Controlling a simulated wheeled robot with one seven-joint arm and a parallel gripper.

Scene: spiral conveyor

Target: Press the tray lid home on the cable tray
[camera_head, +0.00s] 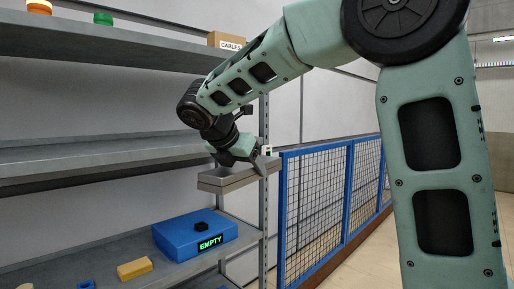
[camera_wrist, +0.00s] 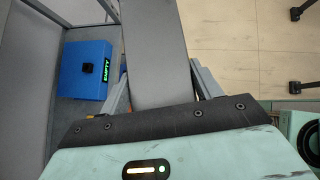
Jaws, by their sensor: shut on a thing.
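My gripper (camera_head: 252,163) points downward beside the right end of the middle shelf in the head view. It is shut on a long grey flat piece, which looks like the tray lid (camera_wrist: 160,50); in the wrist view the lid runs up and away between my two fingers. In the head view a grey, shallow, channel-like body (camera_head: 230,182) lies level just under my gripper. I cannot tell there which part of it is lid and which is cable tray, or whether the two touch. My gripper hides part of it.
A blue box (camera_head: 183,239) with a green EMPTY display stands on the lower shelf, near a yellow block (camera_head: 135,269) and a small blue part (camera_head: 86,285). A CABLES carton (camera_head: 227,41) is on the top shelf. A blue mesh fence (camera_head: 318,190) stands right of the shelf post.

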